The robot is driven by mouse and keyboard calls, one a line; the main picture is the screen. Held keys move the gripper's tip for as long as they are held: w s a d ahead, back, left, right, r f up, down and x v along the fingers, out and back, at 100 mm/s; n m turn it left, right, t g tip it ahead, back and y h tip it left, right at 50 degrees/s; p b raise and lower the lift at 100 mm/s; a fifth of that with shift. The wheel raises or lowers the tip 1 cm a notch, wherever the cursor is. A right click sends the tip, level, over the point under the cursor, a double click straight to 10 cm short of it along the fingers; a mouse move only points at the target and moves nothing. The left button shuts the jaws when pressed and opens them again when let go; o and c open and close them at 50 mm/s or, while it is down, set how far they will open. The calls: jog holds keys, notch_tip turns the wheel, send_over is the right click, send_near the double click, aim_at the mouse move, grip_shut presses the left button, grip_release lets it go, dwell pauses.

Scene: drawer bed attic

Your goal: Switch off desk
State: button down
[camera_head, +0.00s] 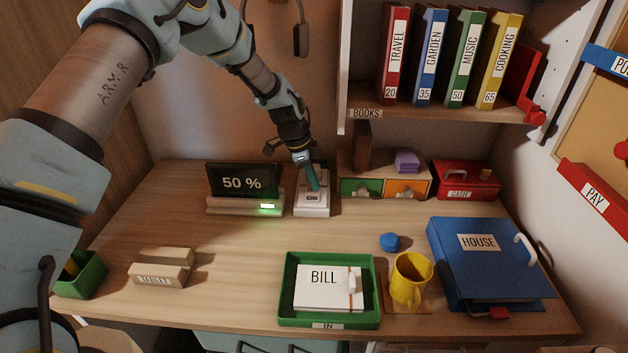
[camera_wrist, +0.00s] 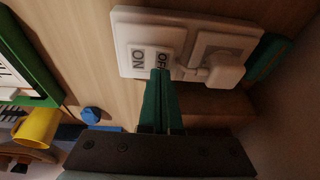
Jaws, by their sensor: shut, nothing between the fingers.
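A white switch box (camera_head: 312,209) stands on the desk beside the 50 % display, with an ON label on its near part. In the wrist view the white switch plate (camera_wrist: 125,35) shows the ON label (camera_wrist: 138,58) and the OFF label (camera_wrist: 163,58), with a white knob or plug (camera_wrist: 222,71) on its right part. My gripper (camera_head: 313,187) is over the switch box with its teal fingers shut. In the wrist view my gripper (camera_wrist: 160,75) has its tips at the OFF label, partly covering it. I cannot tell whether they touch.
The display (camera_head: 243,182) reads 50 % and has a green light on its base. A small drawer unit (camera_head: 383,160) and a red cash box (camera_head: 466,180) stand right of the switch. A green tray (camera_head: 330,319), yellow mug (camera_head: 410,280) and blue binder (camera_head: 485,265) are nearer.

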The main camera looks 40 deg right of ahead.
jog(key=shift+f+b, duration=0.4)
jog(key=shift+b, duration=0.05)
jog(key=shift+r, duration=0.1)
jog(key=shift+s+a+r, duration=0.25)
jog(key=shift+s+a, duration=0.2)
jog(key=shift+s, duration=0.05)
jog(key=shift+r, duration=0.1)
jog(key=shift+d+r+p, duration=0.1)
jog(key=shift+r+p, duration=0.25)
jog(key=shift+p, duration=0.05)
jog(key=w+r+b, duration=0.2)
jog(key=w+r, duration=0.1)
jog(key=r, duration=0.9)
jog(key=shift+w+a+r, duration=0.25)
jog(key=shift+w+a, duration=0.1)
